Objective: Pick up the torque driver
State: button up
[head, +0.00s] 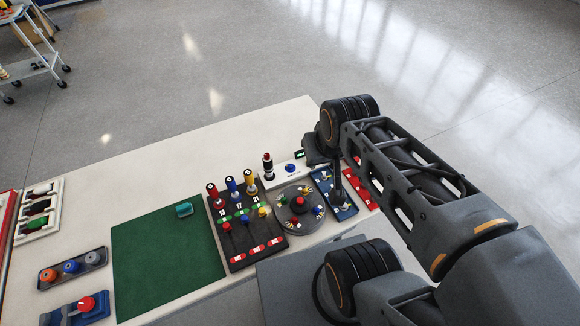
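Several upright drivers stand in a dark rack (240,263): a red-handled one (213,192), a blue-handled one (232,187) and a yellow-handled one (251,182). A black, white and red upright tool (268,167) stands behind the rack, beside a white unit (291,171) with a blue button. I cannot tell for sure which of these is the torque driver. My gripper (338,191) hangs from my arm over the blue tray (346,213) at the right, apart from the drivers. Its fingers are too small and dark to show any gap.
A round grey turntable (284,222) with small parts sits right of the rack. A red strip (360,190) lies under my arm. A green mat (165,262) with a teal block (184,210) is mostly clear. A knob tray (73,268) is at left. The table's back left is bare.

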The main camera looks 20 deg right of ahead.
aim_at(267, 165)
jog(key=u, duration=1.7)
jog(key=k, duration=0.6)
jog(key=z, duration=1.1)
jog(key=i, duration=0.3)
jog(key=u, duration=0.5)
